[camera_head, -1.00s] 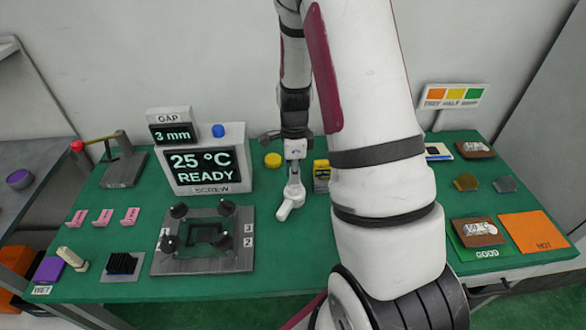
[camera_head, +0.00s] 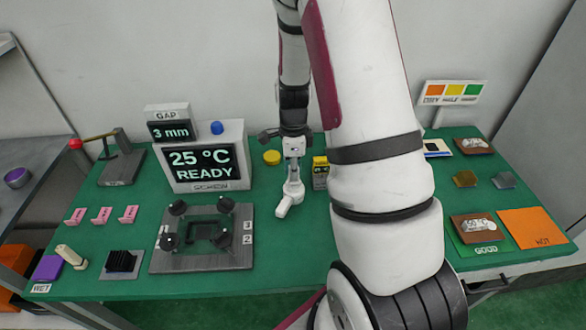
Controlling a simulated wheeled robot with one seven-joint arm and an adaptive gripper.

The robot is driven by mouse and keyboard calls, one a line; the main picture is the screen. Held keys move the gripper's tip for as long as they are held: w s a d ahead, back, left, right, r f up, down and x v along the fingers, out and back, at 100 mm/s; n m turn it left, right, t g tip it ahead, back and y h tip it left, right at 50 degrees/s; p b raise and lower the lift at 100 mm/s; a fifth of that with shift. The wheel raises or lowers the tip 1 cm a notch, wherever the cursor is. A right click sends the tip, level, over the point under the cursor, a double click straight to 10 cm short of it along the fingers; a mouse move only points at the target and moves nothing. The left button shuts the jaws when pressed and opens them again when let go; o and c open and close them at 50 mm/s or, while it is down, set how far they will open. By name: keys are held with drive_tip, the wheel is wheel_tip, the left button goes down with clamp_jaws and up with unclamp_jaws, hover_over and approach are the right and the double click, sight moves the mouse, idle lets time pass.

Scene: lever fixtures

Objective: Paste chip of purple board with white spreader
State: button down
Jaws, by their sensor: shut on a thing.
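My gripper (camera_head: 291,134) is near the middle of the green table, behind and right of the grey fixture. It is shut on a white piece that looks like the spreader (camera_head: 290,197), which hangs below it with its foot angled down-left. Whether the foot touches the table I cannot tell. The grey fixture plate (camera_head: 170,258) has black knobs around a dark square frame (camera_head: 205,234). I cannot make out a chip or a purple board in it. A flat purple piece (camera_head: 47,268) lies at the front left by a "WET" label.
A display (camera_head: 206,163) reading "25 °C READY" stands behind the fixture. A lever stand (camera_head: 121,163) is at the back left, a black finned block (camera_head: 122,261) at the front left. Yellow items (camera_head: 272,158) sit behind my gripper. Brown boards (camera_head: 474,227) and an orange mat (camera_head: 537,228) lie right.

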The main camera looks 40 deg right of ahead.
drive_tip(key=shift+f, duration=0.4)
idle(1.1)
drive_tip(key=shift+r, duration=0.1)
drive_tip(key=shift+r+p, duration=1.4)
drive_tip(key=shift+r, duration=2.05)
drive_tip(key=w+a+n, duration=0.4)
drive_tip(key=a+n, duration=0.5)
drive_tip(key=n, duration=0.3)
drive_tip(key=w+a+n, duration=0.5)
drive_tip(key=a+n, duration=0.4)
drive_tip(key=n, duration=0.3)
drive_tip(key=shift+n, duration=0.4)
